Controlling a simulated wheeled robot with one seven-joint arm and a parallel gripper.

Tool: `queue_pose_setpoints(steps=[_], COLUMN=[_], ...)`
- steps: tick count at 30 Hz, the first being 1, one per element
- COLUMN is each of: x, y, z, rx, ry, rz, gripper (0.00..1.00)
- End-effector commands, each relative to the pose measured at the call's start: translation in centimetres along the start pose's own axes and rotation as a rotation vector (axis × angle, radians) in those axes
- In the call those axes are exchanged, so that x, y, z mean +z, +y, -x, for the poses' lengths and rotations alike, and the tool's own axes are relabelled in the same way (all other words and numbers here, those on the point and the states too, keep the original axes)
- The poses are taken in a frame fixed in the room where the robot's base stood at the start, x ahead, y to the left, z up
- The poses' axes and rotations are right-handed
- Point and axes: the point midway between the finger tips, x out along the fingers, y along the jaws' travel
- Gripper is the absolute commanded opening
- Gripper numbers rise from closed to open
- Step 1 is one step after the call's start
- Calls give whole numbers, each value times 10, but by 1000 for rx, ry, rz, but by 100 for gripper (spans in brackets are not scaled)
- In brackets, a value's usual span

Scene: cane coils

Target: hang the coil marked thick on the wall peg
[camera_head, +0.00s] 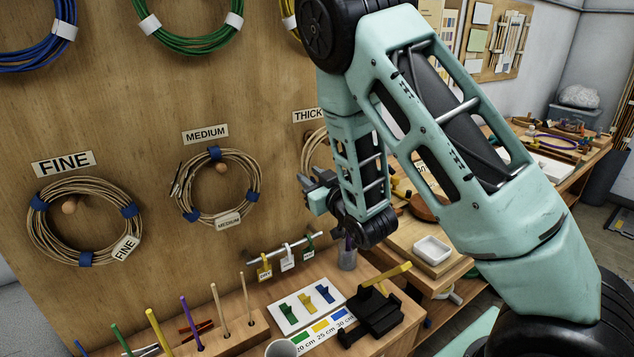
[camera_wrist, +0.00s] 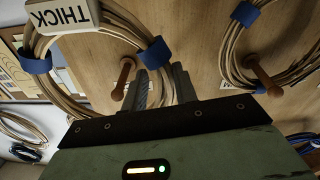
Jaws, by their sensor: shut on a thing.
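The thick coil is a tan cane ring with blue ties and a tag reading THICK, upside down in the wrist view (camera_wrist: 105,25). In the head view its left edge (camera_head: 308,150) shows below the THICK board label (camera_head: 307,116); my arm hides the rest. My gripper (camera_wrist: 162,88) is shut on the coil, with strands between its fingers; in the head view it is close to the board (camera_head: 318,192). A wooden peg (camera_wrist: 123,80) appears inside the coil's outline, left of the fingers. I cannot tell whether the coil is around the peg or in front of it.
The medium coil (camera_head: 250,165) hangs on its peg to the left, with the fine coil (camera_head: 45,243) beyond.

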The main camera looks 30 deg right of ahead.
Motion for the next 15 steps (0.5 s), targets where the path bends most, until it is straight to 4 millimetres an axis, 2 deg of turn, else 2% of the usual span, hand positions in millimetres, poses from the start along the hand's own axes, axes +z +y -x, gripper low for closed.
queue_pose_setpoints(steps=[15], x=[1], y=[-2], z=[-40], rx=[0], ry=[2], rz=[0], gripper=[0])
